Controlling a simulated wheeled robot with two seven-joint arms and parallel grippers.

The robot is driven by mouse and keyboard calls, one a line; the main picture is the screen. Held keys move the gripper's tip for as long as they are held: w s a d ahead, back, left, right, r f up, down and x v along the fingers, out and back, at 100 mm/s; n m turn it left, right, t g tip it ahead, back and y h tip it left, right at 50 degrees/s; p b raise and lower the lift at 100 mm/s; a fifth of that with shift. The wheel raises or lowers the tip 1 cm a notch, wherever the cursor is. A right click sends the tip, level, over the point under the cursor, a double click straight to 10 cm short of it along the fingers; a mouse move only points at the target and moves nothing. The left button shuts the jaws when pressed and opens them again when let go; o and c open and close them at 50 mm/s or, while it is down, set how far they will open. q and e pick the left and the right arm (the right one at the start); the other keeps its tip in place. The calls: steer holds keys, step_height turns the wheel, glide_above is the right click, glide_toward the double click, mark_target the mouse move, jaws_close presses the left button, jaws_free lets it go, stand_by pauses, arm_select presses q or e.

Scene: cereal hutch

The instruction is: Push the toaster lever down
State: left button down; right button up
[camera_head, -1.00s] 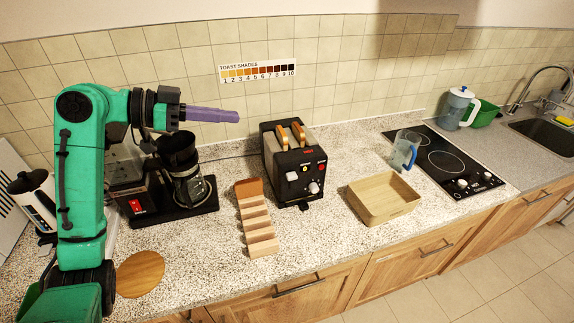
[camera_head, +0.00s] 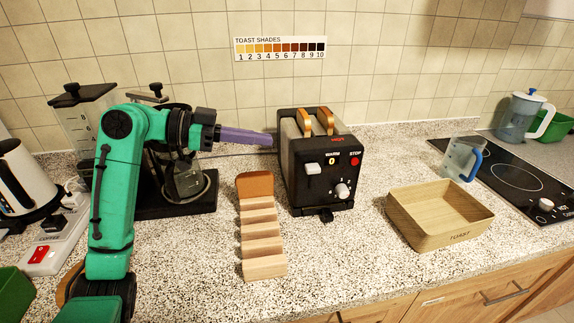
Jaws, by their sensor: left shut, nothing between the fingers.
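The black toaster (camera_head: 307,172) stands on the counter near the back wall. Two slices of toast (camera_head: 314,121) stick up from its slots. Its light-coloured lever (camera_head: 313,168) is on the front face, on the left, beside a red stop button and above a white dial. My left gripper (camera_head: 271,139) has purple fingers, shut and empty. It points right, with its tips just left of the toaster's upper left side, at about the height of the toaster's upper part. In this view I cannot tell whether the tips touch it. My right gripper is not in view.
A wooden toast rack (camera_head: 262,240) with a bread slice stands in front left of the toaster. A wooden box (camera_head: 440,220) and a clear jug (camera_head: 462,158) are to the right. A coffee maker (camera_head: 175,195) stands behind my left arm.

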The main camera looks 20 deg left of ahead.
arm_select(q)
steer(key=w+d+f+p, duration=0.4)
steer(key=d+f, duration=0.2)
steer(key=d, duration=0.1)
steer(key=shift+w+d, duration=0.35)
